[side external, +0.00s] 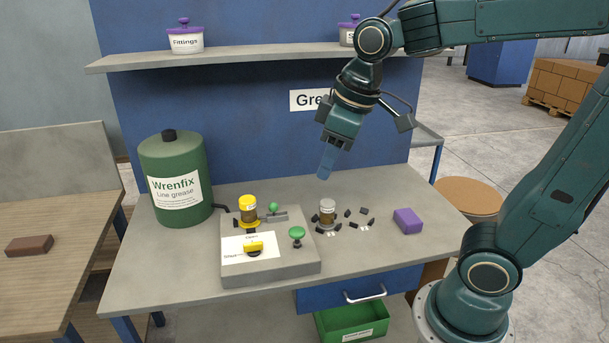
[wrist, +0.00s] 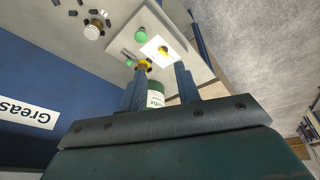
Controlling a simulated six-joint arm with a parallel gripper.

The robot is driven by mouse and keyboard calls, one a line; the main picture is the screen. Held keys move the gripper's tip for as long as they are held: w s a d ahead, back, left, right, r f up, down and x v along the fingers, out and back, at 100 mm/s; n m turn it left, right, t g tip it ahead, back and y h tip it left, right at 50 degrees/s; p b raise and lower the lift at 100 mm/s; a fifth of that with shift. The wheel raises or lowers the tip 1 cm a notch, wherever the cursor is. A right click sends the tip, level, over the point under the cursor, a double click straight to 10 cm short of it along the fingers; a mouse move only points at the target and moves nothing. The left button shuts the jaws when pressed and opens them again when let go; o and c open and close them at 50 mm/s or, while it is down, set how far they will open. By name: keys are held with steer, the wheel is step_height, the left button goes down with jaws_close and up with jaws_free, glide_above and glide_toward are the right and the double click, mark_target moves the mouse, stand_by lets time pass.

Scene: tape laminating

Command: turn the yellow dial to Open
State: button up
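The yellow dial (side external: 254,249) is on a white label (side external: 238,243) on top of a grey box (side external: 270,268) on the bench. The label's small lettering is too small to read surely, and I cannot tell which mark the dial points at. The wrist view also shows the dial (wrist: 163,49), beyond my fingertips. My gripper (side external: 326,172) hangs in the air above the bench, up and right of the dial, and touches nothing. In the wrist view my gripper (wrist: 160,72) has its two blue fingers apart, with nothing between them.
A green knob (side external: 297,232) and a yellow-capped jar (side external: 248,207) stand on the box near the dial. A green grease drum (side external: 175,178) stands at the left. A grey-capped jar (side external: 326,212), several small black pieces and a purple block (side external: 407,221) are at the right.

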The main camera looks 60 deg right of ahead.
steer(key=w+f+n+g, duration=0.2)
steer(key=w+f+n, duration=0.15)
steer(key=w, duration=0.65)
steer(key=n+g, duration=0.2)
glide_above(253, 243)
step_height(253, 243, down, 8)
steer(key=shift+w+r, duration=0.1)
steer(key=shift+r, duration=0.05)
step_height(253, 243, down, 14)
steer(key=shift+r, duration=0.1)
jaws_close()
